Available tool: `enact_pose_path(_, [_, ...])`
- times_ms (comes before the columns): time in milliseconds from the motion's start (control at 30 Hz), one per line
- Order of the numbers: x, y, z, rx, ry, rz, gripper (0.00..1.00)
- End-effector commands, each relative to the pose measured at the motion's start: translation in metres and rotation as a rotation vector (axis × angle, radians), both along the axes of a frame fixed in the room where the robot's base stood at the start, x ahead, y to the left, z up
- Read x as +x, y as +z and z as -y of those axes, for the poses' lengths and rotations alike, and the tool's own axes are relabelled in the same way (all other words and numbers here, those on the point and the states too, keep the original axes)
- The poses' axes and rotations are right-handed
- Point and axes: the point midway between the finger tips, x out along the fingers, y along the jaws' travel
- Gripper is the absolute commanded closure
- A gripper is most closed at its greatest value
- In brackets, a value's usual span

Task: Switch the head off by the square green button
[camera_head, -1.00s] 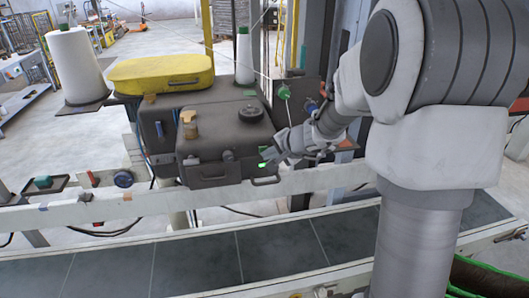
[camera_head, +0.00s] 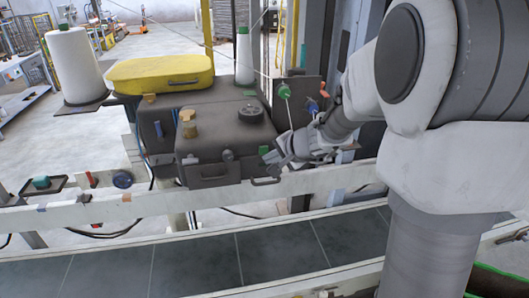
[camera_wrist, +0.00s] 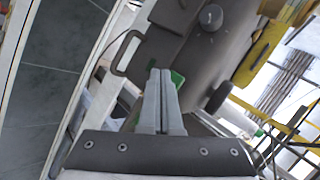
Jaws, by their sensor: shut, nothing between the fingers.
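The head (camera_head: 205,118) is a dark grey machine body with a yellow top cover (camera_head: 165,72). It stands behind the white rail. The green button (camera_head: 264,150) shows only as a small green patch at the head's right front corner. In the wrist view the head (camera_wrist: 165,45) fills the upper middle, and green (camera_wrist: 178,78) shows beside and behind my fingertips. My gripper (camera_head: 268,158) is shut and empty, with its fingertips (camera_wrist: 160,72) at the green patch. The fingers hide much of it. I cannot tell whether they touch it or whether its outline is square.
A green thread tensioner (camera_head: 284,91) and a blue knob (camera_head: 312,107) stand close to my wrist. The white rail (camera_head: 235,192) and grey conveyor (camera_head: 200,262) run across the front.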

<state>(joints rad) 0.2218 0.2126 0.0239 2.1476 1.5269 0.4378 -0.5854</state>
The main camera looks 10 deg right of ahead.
Motion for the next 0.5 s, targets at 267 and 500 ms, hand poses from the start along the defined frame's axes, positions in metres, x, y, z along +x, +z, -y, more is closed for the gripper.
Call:
enact_pose_path(267, [-0.027, -0.002, 0.0, -0.001, -0.001, 0.002, 1.0])
enact_pose_path(500, [-0.05, -0.001, 0.0, -0.002, 0.0, 0.002, 1.0])
